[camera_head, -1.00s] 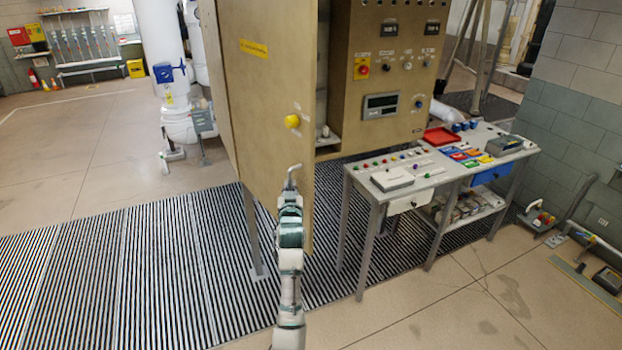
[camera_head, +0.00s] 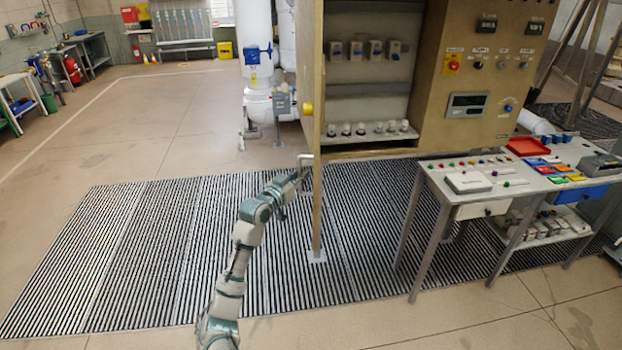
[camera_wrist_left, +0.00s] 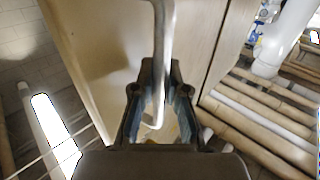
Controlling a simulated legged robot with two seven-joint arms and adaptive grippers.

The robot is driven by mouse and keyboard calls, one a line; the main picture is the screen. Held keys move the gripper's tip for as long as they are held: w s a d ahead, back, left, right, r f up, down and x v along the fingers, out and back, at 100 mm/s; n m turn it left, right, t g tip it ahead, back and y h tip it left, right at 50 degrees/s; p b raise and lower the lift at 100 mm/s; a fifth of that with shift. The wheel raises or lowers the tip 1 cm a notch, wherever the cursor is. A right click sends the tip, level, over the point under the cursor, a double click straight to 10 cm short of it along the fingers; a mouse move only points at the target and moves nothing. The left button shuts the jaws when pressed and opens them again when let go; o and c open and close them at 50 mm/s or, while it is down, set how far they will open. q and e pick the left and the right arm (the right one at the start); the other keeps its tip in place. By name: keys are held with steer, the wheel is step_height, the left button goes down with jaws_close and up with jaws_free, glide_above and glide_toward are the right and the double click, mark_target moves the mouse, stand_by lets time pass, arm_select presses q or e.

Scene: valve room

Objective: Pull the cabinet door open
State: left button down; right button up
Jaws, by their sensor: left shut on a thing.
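The tan cabinet door (camera_head: 318,110) stands swung out and shows nearly edge-on in the head view. Its pale bent handle (camera_head: 306,157) is on the door's left face, below a yellow knob (camera_head: 307,109). My left gripper (camera_head: 301,170) reaches up to the handle from the lower left and is shut on it. In the left wrist view the handle (camera_wrist_left: 164,45) runs down between the dark fingers (camera_wrist_left: 158,110), with the door face (camera_wrist_left: 95,50) behind. The cabinet (camera_head: 432,110) interior is exposed, with small boxes on a rail and a shelf below. My right gripper is not in view.
A control desk (camera_head: 465,210) with buttons and a red tray (camera_head: 528,147) stands at the right. A white pipe (camera_head: 258,60) with a blue valve box rises behind the door. The floor (camera_head: 150,130) left of the door is open, with striped matting below.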

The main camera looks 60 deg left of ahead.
arm_select(q)
steer(key=shift+s+a+r, duration=0.1)
steer(key=shift+s, duration=0.05)
steer(key=c, duration=1.2)
jaws_free()
steer(key=shift+s, duration=0.1)
steer(key=v, duration=1.2)
